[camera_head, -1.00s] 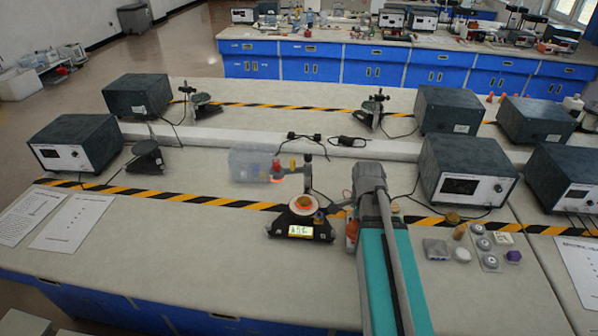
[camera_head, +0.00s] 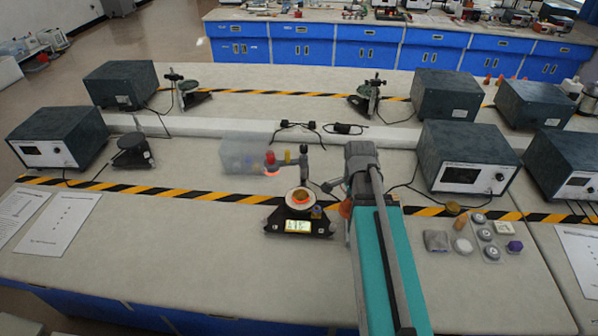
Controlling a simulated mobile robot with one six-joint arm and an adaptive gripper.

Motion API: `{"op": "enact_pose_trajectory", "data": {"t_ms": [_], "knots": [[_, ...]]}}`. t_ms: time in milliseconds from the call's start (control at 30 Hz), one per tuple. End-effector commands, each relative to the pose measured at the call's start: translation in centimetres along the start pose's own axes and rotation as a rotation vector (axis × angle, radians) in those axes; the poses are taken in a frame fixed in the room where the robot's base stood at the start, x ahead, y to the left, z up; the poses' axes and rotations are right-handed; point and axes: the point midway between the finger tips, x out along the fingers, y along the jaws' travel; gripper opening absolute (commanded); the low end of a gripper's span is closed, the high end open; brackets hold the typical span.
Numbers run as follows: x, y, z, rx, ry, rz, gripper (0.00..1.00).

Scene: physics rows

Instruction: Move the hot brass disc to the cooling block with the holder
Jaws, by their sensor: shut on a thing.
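A small round brass-brown disc (camera_head: 301,193) sits on the round pale top of a black heater (camera_head: 272,225) with a lit display; an orange glow shows around the top. My gripper (camera_head: 331,186) is just right of the heater, at the end of my teal and grey arm, and partly hidden by its wrist. It is shut on what seems to be the holder, too small and covered to make out. A small grey block (camera_head: 436,241), possibly the cooling block, lies to the right of my arm; I cannot be sure of it.
A clear box (camera_head: 240,153) and a stand with red and yellow parts (camera_head: 271,158) are behind the heater. An orange object (camera_head: 346,208) is close beside my arm. Small pieces and a purple one (camera_head: 515,246) lie at right.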

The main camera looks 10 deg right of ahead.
Motion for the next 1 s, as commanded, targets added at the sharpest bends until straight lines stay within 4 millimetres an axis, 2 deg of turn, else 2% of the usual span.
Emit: {"op": "enact_pose_trajectory", "data": {"t_ms": [167, 367, 700, 833, 1000], "knots": [[-0.2, -0.9, 0.4, -0.015, 0.0, 0.0, 0.0], [-1.1, -3.9, 1.9, -0.068, 0.0, 0.0, 0.0], [-3.0, -11.5, 7.3, -0.212, 0.0, 0.0, 0.0], [-3.4, -13.4, 9.2, -0.253, 0.0, 0.0, 0.0], [-3.6, -14.5, 10.4, -0.28, 0.0, 0.0, 0.0]]}}
